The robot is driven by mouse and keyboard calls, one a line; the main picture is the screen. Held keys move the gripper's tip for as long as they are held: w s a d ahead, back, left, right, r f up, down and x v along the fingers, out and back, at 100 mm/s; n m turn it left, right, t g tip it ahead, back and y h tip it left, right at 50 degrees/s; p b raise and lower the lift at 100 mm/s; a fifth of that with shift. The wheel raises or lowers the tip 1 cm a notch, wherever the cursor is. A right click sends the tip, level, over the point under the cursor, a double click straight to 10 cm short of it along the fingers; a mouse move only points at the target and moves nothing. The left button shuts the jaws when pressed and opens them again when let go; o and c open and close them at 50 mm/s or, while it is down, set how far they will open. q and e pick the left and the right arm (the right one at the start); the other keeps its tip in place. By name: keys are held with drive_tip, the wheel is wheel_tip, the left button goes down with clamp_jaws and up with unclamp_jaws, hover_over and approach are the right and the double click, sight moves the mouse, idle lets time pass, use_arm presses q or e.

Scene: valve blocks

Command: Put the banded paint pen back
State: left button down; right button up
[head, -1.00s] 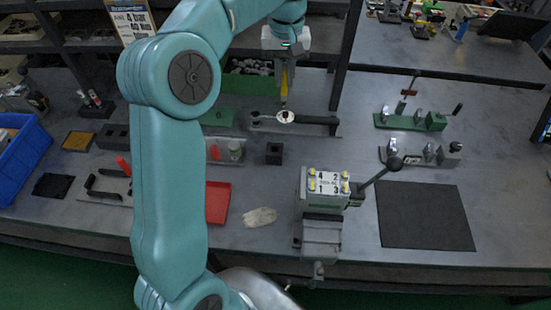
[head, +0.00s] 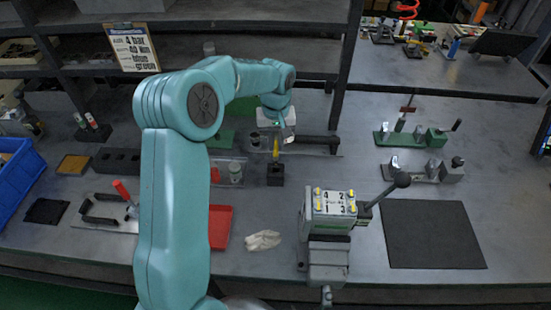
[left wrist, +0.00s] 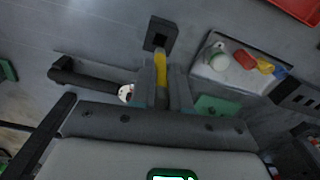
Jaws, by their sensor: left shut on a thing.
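The paint pen (head: 276,149) is a slim yellow stick, held pointing down in my left gripper (head: 279,138). In the left wrist view the yellow pen (left wrist: 161,70) shows between the two grey fingers; any band on it is too small to tell. A small black square holder (head: 275,175) with a dark opening stands on the bench right under the pen. The holder (left wrist: 160,36) lies straight beyond the pen's end in the left wrist view. I cannot tell whether the tip is just above the opening or at it. My right gripper is not in view.
A black-handled tool (head: 315,141) lies behind the holder. A clear tray (head: 229,181) with small items is to its left, a red tray (head: 221,225) nearer the front. A valve block (head: 332,208) in a vise stands front right. A glove (head: 263,240) lies in front.

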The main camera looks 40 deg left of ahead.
sight(276, 160)
use_arm(q)
wheel_tip(276, 160, down, 2)
drive_tip(key=shift+s+d+f, duration=0.1)
drive_tip(key=shift+d, duration=0.05)
drive_tip(key=shift+f+p, duration=0.35)
drive_tip(key=shift+f, duration=2)
drive_tip(key=shift+f, duration=0.1)
drive_tip(key=c, duration=1.1)
unclamp_jaws()
wheel_tip(276, 160, up, 12)
drive_tip(key=shift+r+b, duration=0.15)
drive_tip(key=shift+b, duration=0.35)
